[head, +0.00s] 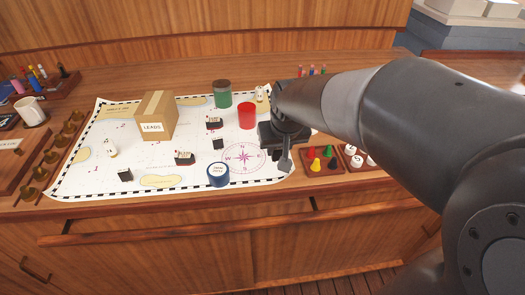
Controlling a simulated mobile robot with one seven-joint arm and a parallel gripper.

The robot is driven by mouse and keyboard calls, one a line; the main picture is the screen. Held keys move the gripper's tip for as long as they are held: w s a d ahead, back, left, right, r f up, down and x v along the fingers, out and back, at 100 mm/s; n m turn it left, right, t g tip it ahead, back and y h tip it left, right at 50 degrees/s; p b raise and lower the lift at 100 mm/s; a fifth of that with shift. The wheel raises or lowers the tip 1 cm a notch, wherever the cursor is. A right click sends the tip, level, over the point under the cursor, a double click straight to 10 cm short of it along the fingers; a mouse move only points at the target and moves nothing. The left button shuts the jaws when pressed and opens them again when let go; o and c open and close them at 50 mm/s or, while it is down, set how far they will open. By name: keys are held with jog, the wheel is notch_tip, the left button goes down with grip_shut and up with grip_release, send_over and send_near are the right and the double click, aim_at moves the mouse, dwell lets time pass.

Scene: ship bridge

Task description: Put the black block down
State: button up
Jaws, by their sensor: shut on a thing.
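My gripper (278,156) hangs over the right part of the chart, close to its right edge. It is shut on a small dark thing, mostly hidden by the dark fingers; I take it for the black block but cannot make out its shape. Whether the held thing touches the chart cannot be told.
A tray of coloured pawns (322,160) lies right of my gripper. The chart's lower middle has bare room.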

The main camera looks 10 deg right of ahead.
jog(key=s+d+r, duration=0.3)
jog(key=d+r, duration=0.1)
jog(key=d, duration=0.3)
jog(key=w+a+r+n+y, duration=0.1)
jog(key=w+a+r+n, duration=0.1)
jog(key=w+a+r, duration=0.35)
jog(key=w+a+r+n, duration=0.2)
jog(key=w+a, duration=0.4)
jog(key=w, duration=0.4)
jog(key=w+a+r+n+g+y, duration=0.1)
jog(key=w+a+r+n, duration=0.1)
jog(key=w+a, duration=0.45)
jog(key=w+a+r+n+y, duration=0.15)
jog(key=w+a, duration=0.25)
jog(key=a, duration=0.6)
send_over(158, 110)
notch_tip(158, 110, down, 6)
jog(key=shift+n+h, duration=0.35)
jog(key=shift+f, duration=2.2)
jog(key=shift+f, duration=0.1)
jog(key=o, duration=0.9)
jog(key=shift+o, duration=0.2)
